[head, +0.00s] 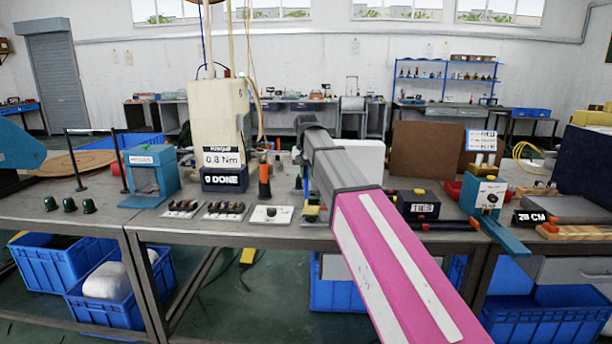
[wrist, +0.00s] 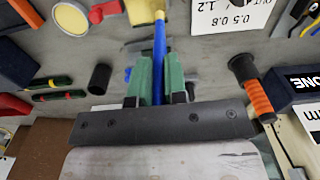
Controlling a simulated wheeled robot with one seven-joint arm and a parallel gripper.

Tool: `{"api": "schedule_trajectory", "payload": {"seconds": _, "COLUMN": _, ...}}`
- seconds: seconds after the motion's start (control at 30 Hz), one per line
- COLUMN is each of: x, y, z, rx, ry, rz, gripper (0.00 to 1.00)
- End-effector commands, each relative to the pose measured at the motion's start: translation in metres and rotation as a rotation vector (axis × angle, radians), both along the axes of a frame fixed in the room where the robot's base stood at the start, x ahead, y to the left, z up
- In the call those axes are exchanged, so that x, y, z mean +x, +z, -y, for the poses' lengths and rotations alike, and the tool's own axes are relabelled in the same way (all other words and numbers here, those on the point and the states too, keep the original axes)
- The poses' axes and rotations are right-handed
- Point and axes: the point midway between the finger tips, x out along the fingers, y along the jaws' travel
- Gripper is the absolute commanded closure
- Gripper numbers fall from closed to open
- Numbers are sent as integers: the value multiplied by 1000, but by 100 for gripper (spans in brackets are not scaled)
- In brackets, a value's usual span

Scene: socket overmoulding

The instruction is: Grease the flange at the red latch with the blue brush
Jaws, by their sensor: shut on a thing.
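My gripper (wrist: 159,85) has two green fingers shut on the blue handle of the brush (wrist: 159,48). A small red part (wrist: 103,11), possibly the latch, shows at the top left beside a yellow round piece (wrist: 70,18). I cannot make out the flange clearly.
An orange-and-black driver (wrist: 255,95) stands right of my gripper; it also shows in the head view (head: 264,180). A black cylinder (wrist: 100,78) and red-green handled tools (wrist: 55,90) lie to the left. The torque display (head: 222,178) stands behind small parts trays (head: 225,211).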

Motion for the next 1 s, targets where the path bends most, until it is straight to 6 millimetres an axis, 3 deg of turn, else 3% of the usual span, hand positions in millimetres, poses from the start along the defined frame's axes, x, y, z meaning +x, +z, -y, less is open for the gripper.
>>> {"api": "schedule_trajectory", "payload": {"seconds": 0.23, "x": 4, "y": -1, "z": 0, "rx": 0, "ry": 0, "rz": 3, "gripper": 100}}
{"api": "schedule_trajectory", "payload": {"seconds": 0.7, "x": -14, "y": 0, "z": 0, "rx": 0, "ry": 0, "rz": 1, "gripper": 100}}
{"api": "schedule_trajectory", "payload": {"seconds": 1.0, "x": -7, "y": 0, "z": 0, "rx": 0, "ry": 0, "rz": 1, "gripper": 100}}
